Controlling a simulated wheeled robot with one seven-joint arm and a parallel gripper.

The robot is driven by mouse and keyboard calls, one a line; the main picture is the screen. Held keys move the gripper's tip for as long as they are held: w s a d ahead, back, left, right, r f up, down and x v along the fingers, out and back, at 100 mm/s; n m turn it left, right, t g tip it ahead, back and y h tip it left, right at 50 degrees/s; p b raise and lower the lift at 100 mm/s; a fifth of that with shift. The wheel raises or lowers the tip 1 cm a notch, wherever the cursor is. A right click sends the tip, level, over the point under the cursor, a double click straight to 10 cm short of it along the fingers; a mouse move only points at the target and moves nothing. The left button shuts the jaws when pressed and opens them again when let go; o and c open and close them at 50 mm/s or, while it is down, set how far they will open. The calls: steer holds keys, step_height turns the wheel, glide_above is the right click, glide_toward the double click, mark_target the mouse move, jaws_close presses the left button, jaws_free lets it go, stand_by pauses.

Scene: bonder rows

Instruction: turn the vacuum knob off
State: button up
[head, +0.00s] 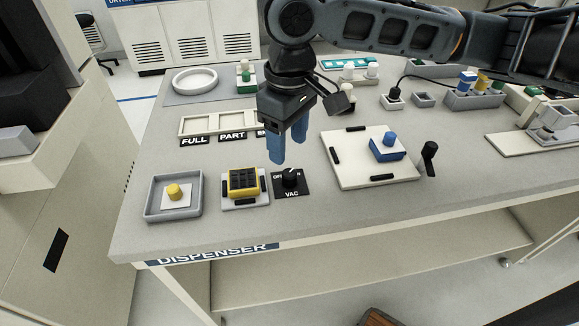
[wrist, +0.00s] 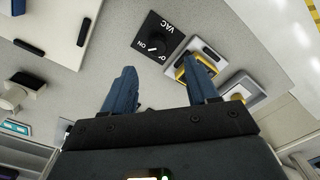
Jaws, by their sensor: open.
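The vacuum knob (head: 290,178) is a black dial on a black square plate marked VAC, with OFF at its upper left and ON at its upper right. Its pale pointer mark seems to lean toward the ON side, but it is small. My gripper (head: 287,150) points down with two blue fingers apart and nothing between them. It hangs above and slightly behind the knob, not touching it. In the wrist view the knob (wrist: 152,47) lies just beyond the open fingertips of my gripper (wrist: 160,70), and nothing hides it.
A yellow-framed dark block (head: 243,182) stands close left of the knob plate. A grey tray (head: 150,208) with a yellow-topped piece is further left. A white board (head: 345,178) with a blue block and an upright black handle (head: 429,158) are to the right. Label frames (head: 200,124) lie behind.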

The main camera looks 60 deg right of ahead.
mark_target(290, 173)
steer(key=shift+s+d+f, duration=0.2)
steer(key=shift+f, duration=3.7)
steer(key=shift+c, duration=0.4)
steer(key=shift+w, duration=0.1)
steer(key=c, duration=1)
